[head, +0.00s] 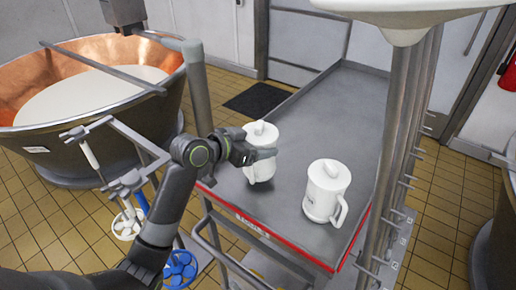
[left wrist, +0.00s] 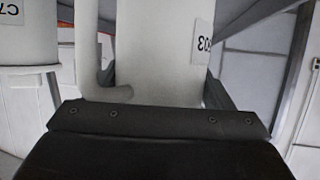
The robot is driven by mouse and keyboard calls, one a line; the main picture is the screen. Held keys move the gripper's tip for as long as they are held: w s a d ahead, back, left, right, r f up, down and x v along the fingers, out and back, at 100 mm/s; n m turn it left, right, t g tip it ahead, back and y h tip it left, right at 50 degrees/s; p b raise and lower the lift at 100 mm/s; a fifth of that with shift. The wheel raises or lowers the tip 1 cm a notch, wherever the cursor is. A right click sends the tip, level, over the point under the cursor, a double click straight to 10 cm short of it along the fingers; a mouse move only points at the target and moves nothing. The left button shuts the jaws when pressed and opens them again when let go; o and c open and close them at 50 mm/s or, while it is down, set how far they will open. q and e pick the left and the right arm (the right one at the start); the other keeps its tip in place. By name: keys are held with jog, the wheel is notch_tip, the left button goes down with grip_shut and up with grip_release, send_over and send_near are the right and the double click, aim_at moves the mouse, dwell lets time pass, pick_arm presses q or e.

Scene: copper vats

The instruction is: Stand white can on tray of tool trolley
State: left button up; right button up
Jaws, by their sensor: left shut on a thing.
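A white can (head: 262,170) with a lid and handle is upright between the fingers of my left gripper (head: 262,156), near the front left corner of the grey tray (head: 330,115). My left gripper is shut on it; its fingers hide part of its side. I cannot tell whether its base touches the tray. In the left wrist view the held can (left wrist: 160,45) fills the space between the fingers, its label upside down. A second white can (head: 322,196) stands upright on the tray to the right. My right gripper is not in view.
The tray has a raised rim and a red front edge (head: 275,243). A copper vat (head: 30,85) stands at the left, grey posts (head: 400,110) rise at the right. The tray's back is clear.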

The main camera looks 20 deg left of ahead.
pick_arm(q)
notch_tip(320, 180, down, 2)
jog(key=shift+s+f, duration=0.1)
jog(key=shift+f, duration=0.15)
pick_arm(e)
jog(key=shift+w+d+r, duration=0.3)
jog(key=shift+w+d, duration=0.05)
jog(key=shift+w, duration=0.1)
pick_arm(q)
jog(key=shift+f, duration=0.1)
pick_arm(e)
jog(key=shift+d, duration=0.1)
pick_arm(q)
jog(key=o, duration=1.3)
jog(key=shift+o, duration=0.2)
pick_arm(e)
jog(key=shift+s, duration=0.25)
pick_arm(q)
jog(key=shift+a, duration=0.1)
jog(key=b+v, duration=0.1)
jog(key=v, duration=1.1)
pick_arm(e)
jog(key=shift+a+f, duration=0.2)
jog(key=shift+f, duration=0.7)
